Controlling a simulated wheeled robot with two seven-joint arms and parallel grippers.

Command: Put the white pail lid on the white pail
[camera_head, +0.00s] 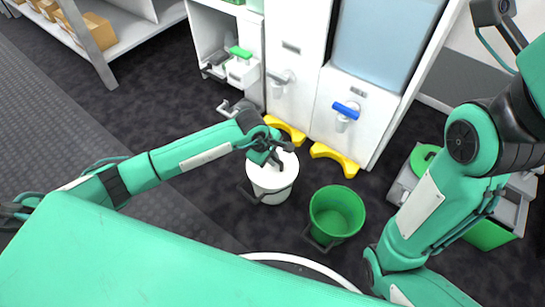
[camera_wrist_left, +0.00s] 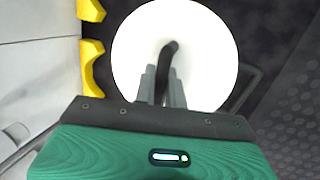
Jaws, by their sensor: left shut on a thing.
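The white pail (camera_head: 270,195) stands on the dark floor below the white cabinets, with its black bail hanging at the left. The round white pail lid (camera_wrist_left: 205,50) fills the middle of the left wrist view; it also shows over the pail's mouth in the head view (camera_head: 287,166). My left gripper (camera_wrist_left: 163,80) is shut on the lid's dark handle (camera_wrist_left: 168,52), above the lid. The lid hides the pail's opening, and I cannot tell whether it rests on the rim or hovers just above. My right arm shows at the right, but its fingers are out of view.
An open green pail (camera_head: 337,212) stands just right of the white pail. Yellow curved pieces (camera_head: 335,158) lie at the cabinet's foot, near the white pail. A grey bin with green parts (camera_head: 490,232) is at the right. The carpet to the left is clear.

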